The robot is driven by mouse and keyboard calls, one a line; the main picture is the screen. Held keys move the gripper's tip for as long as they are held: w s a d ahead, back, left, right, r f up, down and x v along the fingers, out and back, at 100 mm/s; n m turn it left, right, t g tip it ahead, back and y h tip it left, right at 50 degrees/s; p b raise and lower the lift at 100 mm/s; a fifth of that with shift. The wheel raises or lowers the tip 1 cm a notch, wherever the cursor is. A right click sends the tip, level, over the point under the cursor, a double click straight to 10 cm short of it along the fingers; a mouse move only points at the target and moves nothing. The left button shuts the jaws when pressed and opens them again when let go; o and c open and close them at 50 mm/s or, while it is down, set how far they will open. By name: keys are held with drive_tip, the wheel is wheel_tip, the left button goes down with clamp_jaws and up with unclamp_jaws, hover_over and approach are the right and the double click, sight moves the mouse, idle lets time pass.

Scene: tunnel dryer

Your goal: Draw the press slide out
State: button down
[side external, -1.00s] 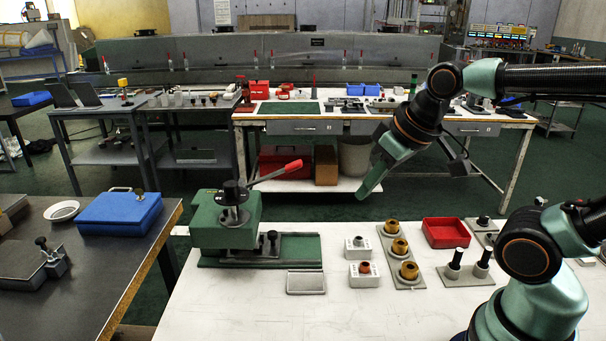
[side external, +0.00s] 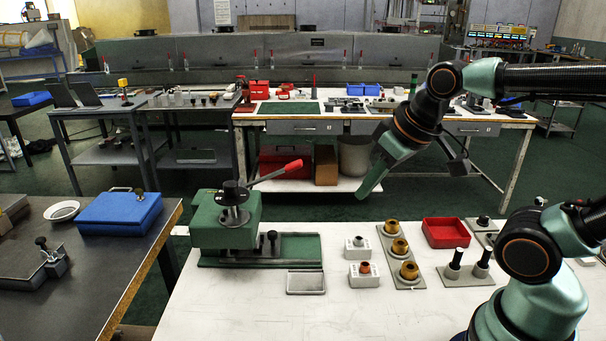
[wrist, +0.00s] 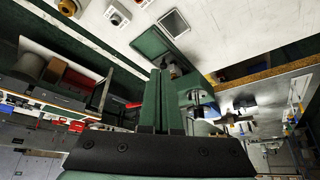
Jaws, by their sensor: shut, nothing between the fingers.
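The green press (side external: 215,230) stands upright at the left end of the white table, with a black top wheel and a red-tipped lever (side external: 292,168) angled up right. Its slide, with a black knob (side external: 272,238), sits at the right side of the press body over the flat green bed (side external: 303,250). My gripper (side external: 366,192) is shut and empty, pointing down in the air, to the right of the press and apart from it. In the wrist view my gripper's fingers (wrist: 160,80) are together and partly cover the press (wrist: 195,92); the green bed (wrist: 153,43) shows beyond them.
A small grey tray (side external: 306,283) lies in front of the bed. White blocks (side external: 362,274), a plate with brass rings (side external: 401,248), a red bin (side external: 446,232) and black-topped posts (side external: 467,268) stand to the right. Clear table lies at the front. A blue case (side external: 120,212) is on the left table.

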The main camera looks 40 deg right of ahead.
drive_tip(key=c, duration=0.8)
unclamp_jaws()
drive_tip(key=shift+w, duration=0.15)
drive_tip(key=shift+o, duration=0.9)
drive_tip(key=w+f, duration=0.2)
drive_tip(key=w, duration=0.7)
drive_tip(key=shift+a+g, duration=0.3)
drive_tip(key=shift+a, duration=0.15)
approach(272, 233)
drive_tip(key=shift+g, duration=0.3)
drive_tip(key=x, duration=0.8)
drive_tip(key=shift+w+d+f, duration=0.1)
drive_tip(key=shift+w, duration=0.2)
clamp_jaws()
